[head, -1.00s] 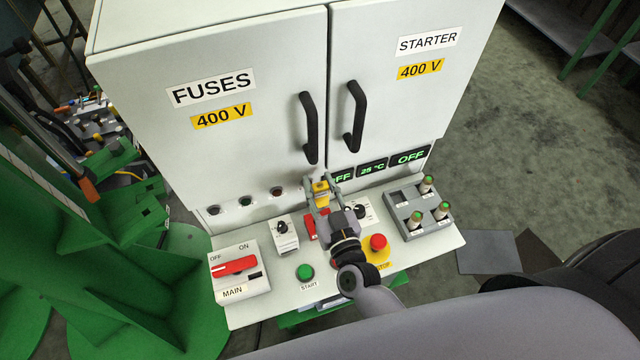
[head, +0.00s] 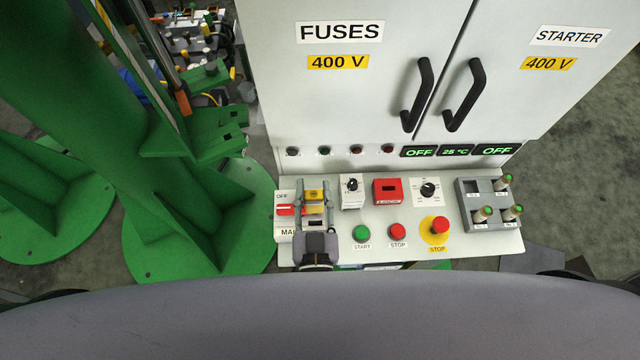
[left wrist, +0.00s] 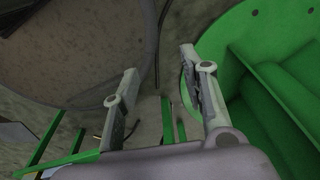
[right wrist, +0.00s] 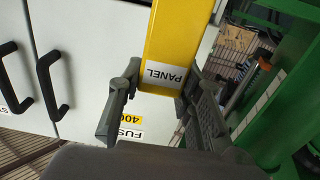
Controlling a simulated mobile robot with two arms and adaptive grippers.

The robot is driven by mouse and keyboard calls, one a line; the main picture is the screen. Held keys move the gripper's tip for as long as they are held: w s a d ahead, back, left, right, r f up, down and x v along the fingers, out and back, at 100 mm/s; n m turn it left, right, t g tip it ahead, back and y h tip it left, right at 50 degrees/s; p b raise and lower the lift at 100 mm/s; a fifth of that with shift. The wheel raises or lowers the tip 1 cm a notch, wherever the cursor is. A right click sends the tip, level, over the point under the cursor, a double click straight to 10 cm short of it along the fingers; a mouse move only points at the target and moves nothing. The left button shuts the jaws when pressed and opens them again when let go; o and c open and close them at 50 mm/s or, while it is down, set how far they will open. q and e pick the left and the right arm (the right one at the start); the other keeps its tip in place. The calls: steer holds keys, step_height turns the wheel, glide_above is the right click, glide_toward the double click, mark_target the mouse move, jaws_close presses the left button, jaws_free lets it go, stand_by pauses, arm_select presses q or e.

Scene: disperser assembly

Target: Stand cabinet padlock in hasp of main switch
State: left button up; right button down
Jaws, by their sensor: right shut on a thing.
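My right gripper (head: 314,188) is shut on a yellow padlock (head: 314,195), above the right part of the main switch (head: 284,224). In the right wrist view the padlock (right wrist: 172,35) is a long yellow body with a white PANEL label, between the fingers; its shackle is out of view there. The main switch is a white box with a red handle (head: 284,210) beside the OFF mark. Its right side and hasp are hidden behind my gripper. I cannot tell whether padlock and switch touch. My left gripper (left wrist: 160,65) is open and empty, over the floor.
Right of the main switch are a black selector knob (head: 352,186), a red box (head: 388,191), a green START button (head: 361,232) and red stop buttons. The cabinet with black handles (head: 417,95) rises behind. A green machine stand (head: 190,215) is on the left.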

mark_target(315, 213)
steer(key=shift+r+p, duration=0.15)
steer(key=shift+p, duration=0.35)
step_height(315, 213, down, 6)
steer(key=b, duration=0.4)
arm_select(q)
steer(key=f, duration=0.3)
steer(key=shift+d+f, duration=0.25)
steer(key=shift+d, duration=0.15)
steer(key=shift+r+p, duration=0.55)
steer(key=shift+r, duration=0.25)
stand_by(0.8)
steer(key=shift+f+b, duration=1.65)
arm_select(e)
steer(key=shift+f, duration=2.3)
steer(key=c, duration=1.1)
jaws_free()
arm_select(q)
steer(key=shift+s, duration=0.1)
